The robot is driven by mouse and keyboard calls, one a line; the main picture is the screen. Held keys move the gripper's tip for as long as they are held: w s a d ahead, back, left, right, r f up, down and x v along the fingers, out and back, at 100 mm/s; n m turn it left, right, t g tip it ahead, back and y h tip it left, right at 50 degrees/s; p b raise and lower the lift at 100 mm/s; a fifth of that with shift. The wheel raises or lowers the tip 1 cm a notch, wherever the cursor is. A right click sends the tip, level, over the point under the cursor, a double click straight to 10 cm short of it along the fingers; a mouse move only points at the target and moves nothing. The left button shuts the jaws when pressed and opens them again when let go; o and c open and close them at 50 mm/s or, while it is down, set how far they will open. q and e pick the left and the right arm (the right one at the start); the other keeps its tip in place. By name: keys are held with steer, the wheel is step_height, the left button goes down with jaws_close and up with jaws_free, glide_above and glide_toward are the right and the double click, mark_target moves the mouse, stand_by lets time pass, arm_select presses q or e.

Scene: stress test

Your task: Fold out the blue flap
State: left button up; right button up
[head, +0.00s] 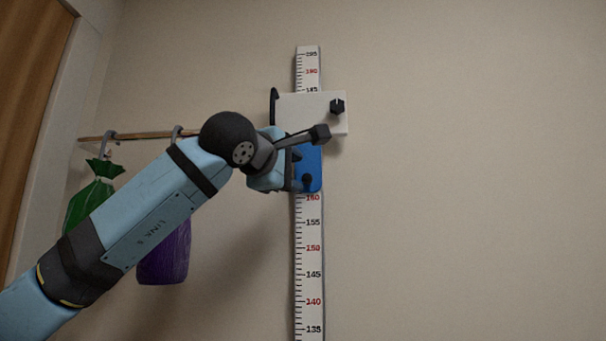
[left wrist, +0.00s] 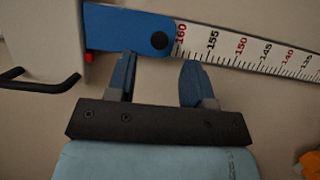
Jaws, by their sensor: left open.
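The blue flap (head: 314,168) hangs below a white plate (head: 305,108), lying along the measuring scale on the wall. In the left wrist view the blue flap (left wrist: 115,30) runs sideways from the white plate (left wrist: 40,30), with a black round knob (left wrist: 160,40) near its free end. My left gripper (head: 296,172) is at the flap's left side and partly covers it. In the left wrist view my left gripper (left wrist: 157,66) is open and empty, its fingertips near the flap's edge by the knob. I cannot tell whether a finger touches the flap. My right gripper is out of view.
The white plate carries a black knob (head: 337,107) at right and a black handle (head: 274,105) at left. The measuring scale (head: 309,270) runs down the wall. Green (head: 92,200) and purple (head: 165,255) bags hang from a rail at left. The wall at right is bare.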

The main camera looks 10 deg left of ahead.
mark_target(306, 178)
arm_select(q)
steer(key=shift+x, duration=2.4)
steer(key=shift+p, duration=0.3)
jaws_close()
